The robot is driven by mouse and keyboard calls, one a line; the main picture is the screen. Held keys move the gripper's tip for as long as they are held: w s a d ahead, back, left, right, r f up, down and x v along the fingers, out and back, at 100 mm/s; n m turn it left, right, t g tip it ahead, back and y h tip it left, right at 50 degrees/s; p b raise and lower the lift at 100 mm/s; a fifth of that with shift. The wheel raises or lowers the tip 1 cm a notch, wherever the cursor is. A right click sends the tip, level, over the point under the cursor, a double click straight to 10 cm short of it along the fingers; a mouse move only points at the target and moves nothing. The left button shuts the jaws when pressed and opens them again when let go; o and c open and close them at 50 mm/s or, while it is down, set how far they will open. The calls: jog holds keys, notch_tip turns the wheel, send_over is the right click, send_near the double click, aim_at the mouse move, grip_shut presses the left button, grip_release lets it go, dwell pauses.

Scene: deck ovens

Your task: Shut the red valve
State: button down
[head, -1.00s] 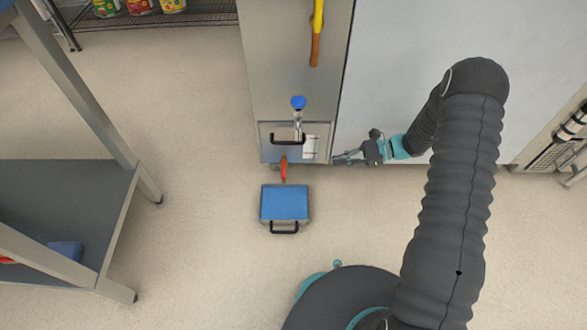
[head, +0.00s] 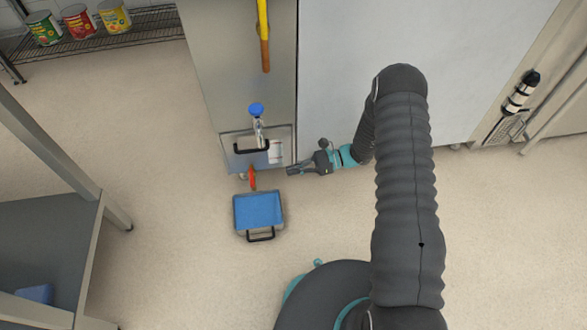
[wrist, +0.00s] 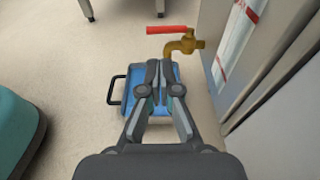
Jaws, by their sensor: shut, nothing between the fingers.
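The red valve handle (wrist: 166,30) shows in the wrist view on a brass tap (wrist: 186,44) that comes out of the metal cabinet on the right. The handle lies across the picture, pointing left from above the tap body. In the head view the red handle (head: 252,179) shows low at the cabinet's front, above a blue-topped box. My gripper (head: 291,170) is to the right of the handle in the head view, apart from it. In the wrist view my gripper (wrist: 158,64) is shut and empty, with its tips just below and left of the tap in the picture.
The blue box (head: 258,210) with a black handle stands on the floor below the tap. The cabinet (head: 240,70) carries a blue knob (head: 256,109) and a yellow bar (head: 263,30). A grey table (head: 50,215) stands at the left. The floor between is clear.

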aim_at(252, 177)
jog(key=x, duration=1)
jog(key=shift+a, duration=0.3)
jog(key=shift+s+f+m+t, duration=0.1)
jog(key=shift+m+t, duration=0.2)
jog(key=shift+t, duration=0.1)
